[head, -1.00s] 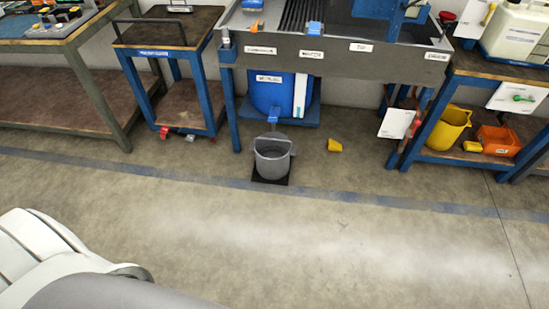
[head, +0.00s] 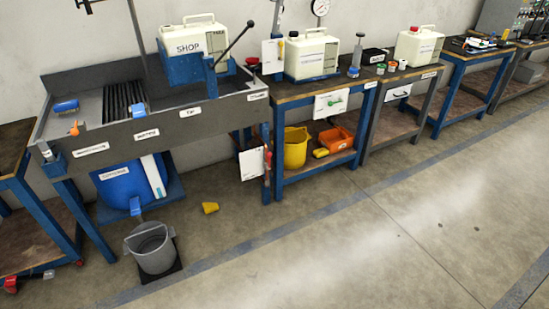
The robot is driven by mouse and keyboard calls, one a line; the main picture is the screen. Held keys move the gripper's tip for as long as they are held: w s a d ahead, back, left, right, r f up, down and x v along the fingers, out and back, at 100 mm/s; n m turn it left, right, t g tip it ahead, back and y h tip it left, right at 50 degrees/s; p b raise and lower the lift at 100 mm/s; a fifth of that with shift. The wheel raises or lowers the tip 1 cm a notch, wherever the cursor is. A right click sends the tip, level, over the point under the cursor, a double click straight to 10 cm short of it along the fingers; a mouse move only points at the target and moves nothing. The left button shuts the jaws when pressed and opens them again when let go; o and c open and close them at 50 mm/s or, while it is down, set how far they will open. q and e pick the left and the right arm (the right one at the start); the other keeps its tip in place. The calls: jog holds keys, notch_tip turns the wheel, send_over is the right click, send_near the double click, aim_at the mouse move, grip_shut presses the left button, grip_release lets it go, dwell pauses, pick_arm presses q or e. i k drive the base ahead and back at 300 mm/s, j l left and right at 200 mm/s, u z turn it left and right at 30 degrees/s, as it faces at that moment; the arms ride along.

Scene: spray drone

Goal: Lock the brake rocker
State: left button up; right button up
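Neither of my grippers is in the head view. I cannot pick out a brake rocker for certain. Small red parts (head: 10,285) show low on the blue-framed cart (head: 45,215) at the left edge; they are too small and cut off to tell their position. A blue tilting cradle (head: 185,70) with a long dark lever (head: 233,41) holds a white SHOP jug (head: 193,44) above the grey sink bench (head: 165,122).
A grey bucket (head: 152,248) stands on a black mat in front of the sink bench. A yellow piece (head: 210,208) lies on the floor. Benches with white jugs (head: 312,56) run along the wall to the right. The floor (head: 340,255) in front is clear.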

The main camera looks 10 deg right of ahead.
aim_at(11, 280)
jog(key=u, duration=1.6)
jog(key=i+u, duration=0.1)
jog(key=i, duration=0.4)
jog(key=i+u, duration=0.1)
jog(key=i, duration=0.35)
jog(key=i+l+u, duration=0.1)
jog(key=i, duration=0.4)
jog(key=i+l+u, duration=0.1)
jog(key=i, duration=0.35)
jog(key=i+l+u, duration=0.15)
jog(key=i, duration=0.35)
jog(key=i+l+u, duration=0.1)
jog(key=i+l, duration=0.2)
jog(key=i, duration=0.15)
